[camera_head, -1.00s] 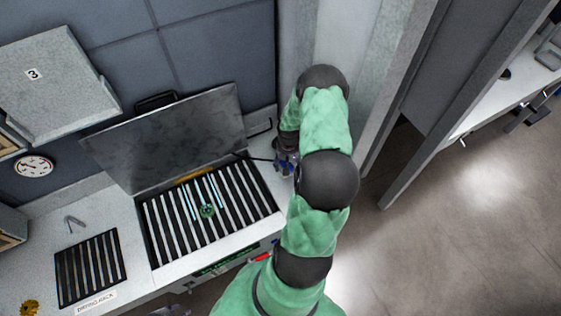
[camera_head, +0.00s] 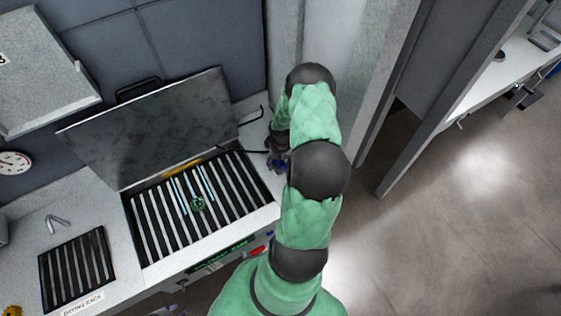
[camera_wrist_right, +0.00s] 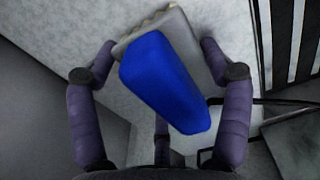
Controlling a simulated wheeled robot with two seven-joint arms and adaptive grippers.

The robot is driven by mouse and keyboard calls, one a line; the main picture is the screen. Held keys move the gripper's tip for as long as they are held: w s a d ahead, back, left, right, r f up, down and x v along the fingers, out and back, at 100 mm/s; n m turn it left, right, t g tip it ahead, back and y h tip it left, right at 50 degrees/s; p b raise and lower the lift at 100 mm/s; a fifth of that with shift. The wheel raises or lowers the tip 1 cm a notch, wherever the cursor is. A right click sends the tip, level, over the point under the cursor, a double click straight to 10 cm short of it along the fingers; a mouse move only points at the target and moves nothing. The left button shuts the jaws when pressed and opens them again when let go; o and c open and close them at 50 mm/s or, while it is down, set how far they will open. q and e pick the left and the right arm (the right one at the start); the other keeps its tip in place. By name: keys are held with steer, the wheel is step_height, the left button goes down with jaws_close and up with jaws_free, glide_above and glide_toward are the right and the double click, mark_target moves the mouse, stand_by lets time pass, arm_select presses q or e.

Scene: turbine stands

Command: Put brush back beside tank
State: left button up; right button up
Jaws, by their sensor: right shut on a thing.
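The brush has a blue body (camera_wrist_right: 165,85) and a pale grey edge, and fills the middle of the right wrist view. My right gripper (camera_wrist_right: 160,75) is shut on the brush, with dark purple fingers on both sides of it. In the head view my right gripper (camera_head: 277,152) is small and partly hidden by my green arm, at the counter just right of the tank. The tank (camera_head: 262,207) has a slatted inside and its lid (camera_head: 150,125) stands raised. Whether the brush touches the counter cannot be told. A small dark part at the bottom edge may be my left gripper; its state is unclear.
A green round part and pale blue strips (camera_head: 197,203) lie on the tank's slats. A drying rack (camera_head: 75,270) is on the counter at left. A wall (camera_head: 330,40) rises close behind my right arm. Pale counter (camera_wrist_right: 60,30) shows around the brush.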

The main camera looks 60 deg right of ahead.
steer(key=shift+f+b, duration=0.3)
stand_by(0.4)
steer(key=o, duration=1.3)
steer(key=shift+c, duration=0.2)
steer(key=shift+r, duration=0.15)
steer(key=shift+r+p, duration=2.25)
steer(key=shift+r, duration=1.15)
